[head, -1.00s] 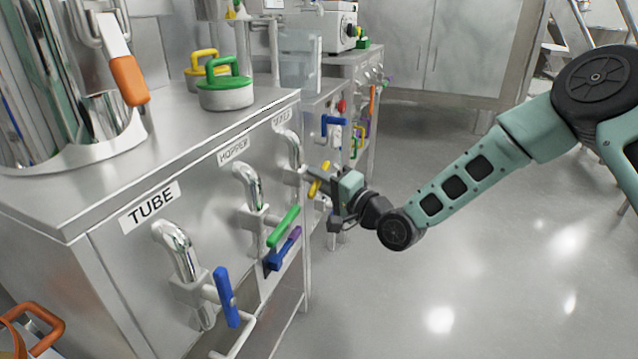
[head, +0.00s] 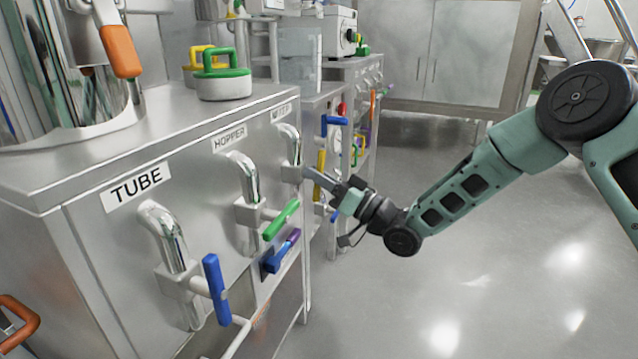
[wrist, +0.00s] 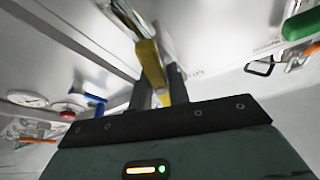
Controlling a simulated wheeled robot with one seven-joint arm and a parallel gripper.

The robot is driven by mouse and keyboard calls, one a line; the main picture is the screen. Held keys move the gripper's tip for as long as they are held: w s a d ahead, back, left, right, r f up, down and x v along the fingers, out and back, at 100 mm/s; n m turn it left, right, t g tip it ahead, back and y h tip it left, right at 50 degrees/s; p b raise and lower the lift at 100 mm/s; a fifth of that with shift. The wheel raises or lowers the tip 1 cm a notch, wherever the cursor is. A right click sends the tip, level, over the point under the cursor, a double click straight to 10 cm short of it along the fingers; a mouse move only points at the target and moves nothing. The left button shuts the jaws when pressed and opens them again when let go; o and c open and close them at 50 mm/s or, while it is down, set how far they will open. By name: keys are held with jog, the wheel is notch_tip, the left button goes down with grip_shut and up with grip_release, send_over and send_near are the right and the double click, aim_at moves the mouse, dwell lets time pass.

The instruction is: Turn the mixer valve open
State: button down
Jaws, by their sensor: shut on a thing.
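A yellow valve handle (head: 321,163) sits on the third and farthest pipe (head: 291,143) of the bench front. The label above that pipe is small and hard to read in the head view. My gripper (head: 314,176) is at this valve, shut on the yellow handle, which stands close to upright. In the wrist view the yellow handle (wrist: 151,62) runs between my two fingers (wrist: 158,92). My fingers hide part of the handle and its joint with the pipe.
Nearer pipes carry a green handle (head: 281,219) under HOPPER and a blue handle (head: 215,290) under TUBE. A blue-purple handle (head: 282,251) sits below the green one. Another blue handle (head: 334,120) is beyond mine. The floor (head: 480,270) at the right is clear.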

jog(key=shift+f+n+g+y+b, duration=0.1)
jog(key=shift+n+g+y+b, duration=0.45)
jog(key=shift+n, duration=0.9)
jog(key=shift+n+g+y+b, duration=0.2)
jog(key=shift+n+g, duration=0.65)
jog(key=shift+n, duration=0.6)
jog(key=c, duration=1.3)
grip_release()
jog(key=shift+d, duration=0.15)
jog(key=p+v, duration=0.5)
jog(key=v, duration=1.2)
jog(key=shift+d+f, duration=0.1)
